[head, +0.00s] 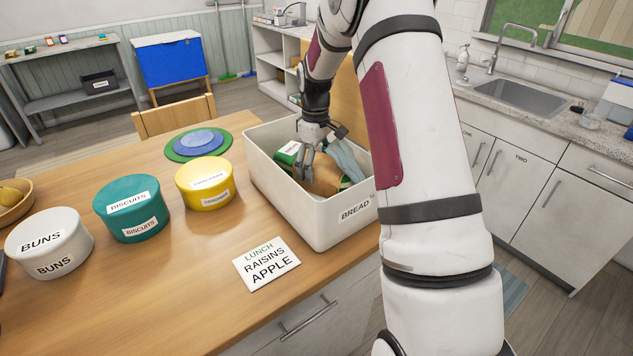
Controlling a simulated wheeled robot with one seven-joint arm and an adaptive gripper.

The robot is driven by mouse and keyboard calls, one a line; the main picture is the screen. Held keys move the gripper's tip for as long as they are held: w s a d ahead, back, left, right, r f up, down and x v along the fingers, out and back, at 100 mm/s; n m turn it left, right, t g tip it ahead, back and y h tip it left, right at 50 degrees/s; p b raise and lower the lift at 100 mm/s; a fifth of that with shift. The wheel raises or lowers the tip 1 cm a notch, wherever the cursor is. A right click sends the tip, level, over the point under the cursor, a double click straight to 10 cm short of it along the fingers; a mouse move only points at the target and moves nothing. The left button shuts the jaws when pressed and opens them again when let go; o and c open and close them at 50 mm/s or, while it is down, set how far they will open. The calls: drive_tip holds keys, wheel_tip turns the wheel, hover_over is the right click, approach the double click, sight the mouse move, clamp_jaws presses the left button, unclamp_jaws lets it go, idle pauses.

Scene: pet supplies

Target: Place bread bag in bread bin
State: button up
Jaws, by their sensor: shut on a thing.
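The white bread bin (292,208), labelled BREAD, stands open-topped on the wooden table. My gripper (307,172) reaches down into it from above. It is shut on the brown and green bread bag (328,176), which is inside the bin walls. The bag's lower part is hidden by the near wall, so I cannot tell whether it rests on the bin floor. A green and white item (287,152) shows left of the fingers, and I cannot tell if it is part of the bag. A blue-grey cloth-like thing (346,160) lies at the right inside the bin.
Left of the bin stand a yellow tin (207,184), a teal BISCUITS tin (131,208) and a white BUNS tin (48,243). A LUNCH card (266,263) lies in front. Green and blue round mats (197,144) lie behind the yellow tin.

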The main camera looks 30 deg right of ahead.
drive_tip(key=shift+f+p, duration=0.4)
drive_tip(key=shift+f, duration=2.6)
drive_tip(key=shift+f, duration=0.1)
drive_tip(key=o, duration=1.6)
drive_tip(key=shift+f, duration=0.1)
